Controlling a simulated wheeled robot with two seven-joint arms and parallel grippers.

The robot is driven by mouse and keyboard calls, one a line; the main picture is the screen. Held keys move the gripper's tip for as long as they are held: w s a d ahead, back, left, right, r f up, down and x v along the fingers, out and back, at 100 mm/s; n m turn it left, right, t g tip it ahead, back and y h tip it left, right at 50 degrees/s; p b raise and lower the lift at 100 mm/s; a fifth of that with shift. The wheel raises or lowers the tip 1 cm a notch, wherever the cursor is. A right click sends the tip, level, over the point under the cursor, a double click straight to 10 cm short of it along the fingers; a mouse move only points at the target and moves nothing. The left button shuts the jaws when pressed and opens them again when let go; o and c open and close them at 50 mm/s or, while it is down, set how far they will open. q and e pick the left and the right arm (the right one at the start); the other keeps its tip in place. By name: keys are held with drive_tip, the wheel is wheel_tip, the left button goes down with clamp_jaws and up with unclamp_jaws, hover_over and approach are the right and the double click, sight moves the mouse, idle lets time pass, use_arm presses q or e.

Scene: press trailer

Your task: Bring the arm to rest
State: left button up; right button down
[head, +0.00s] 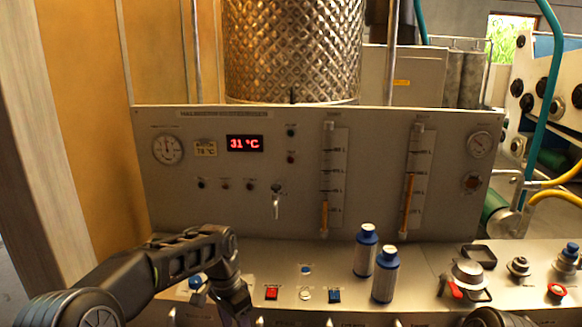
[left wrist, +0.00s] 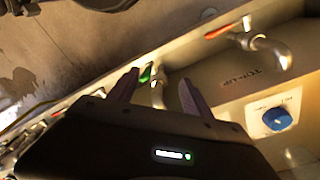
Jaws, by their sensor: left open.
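My left arm (head: 175,262) reaches in from the left of the head view, bent over the front left of the control panel's lower shelf. Its wrist end (head: 232,295) hangs down past the blue knob (head: 195,282); the fingertips are not clear there. In the left wrist view my left gripper (left wrist: 157,92) is open, with its two dark fingers apart and nothing held between them. A pipe and a small green part show beyond the fingers. A blue knob (left wrist: 277,119) sits on the panel face to the right of the gripper. My right gripper is not in view.
The upright panel (head: 350,118) has a red display (head: 245,143) reading 31 °C. Two blue-capped bottles (head: 385,275) stand right of my arm. Red (head: 272,293) and blue (head: 335,296) buttons lie between. In the wrist view, a tap with a red handle (left wrist: 228,30) juts out.

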use_arm(q)
drive_tip(key=s+d+f+n+h, duration=0.1)
drive_tip(key=s+f, duration=0.3)
drive_tip(key=f, duration=0.3)
drive_tip(key=s+d+f+n+h, duration=0.1)
drive_tip(key=s+d+f+n, duration=0.15)
drive_tip(key=f, duration=0.35)
drive_tip(key=s+d+f, duration=0.1)
drive_tip(key=s+f, duration=0.3)
drive_tip(key=f, duration=0.3)
drive_tip(key=s+f+n, duration=0.3)
drive_tip(key=s+f, duration=0.1)
drive_tip(key=s, duration=0.6)
drive_tip(key=s+f+n+h, duration=0.1)
drive_tip(key=s+f+n, duration=0.3)
drive_tip(key=s, duration=0.7)
drive_tip(key=shift+s+d+f, duration=0.15)
drive_tip(key=shift+d+f, duration=0.2)
drive_tip(key=shift+d, duration=0.1)
drive_tip(key=shift+c, duration=0.5)
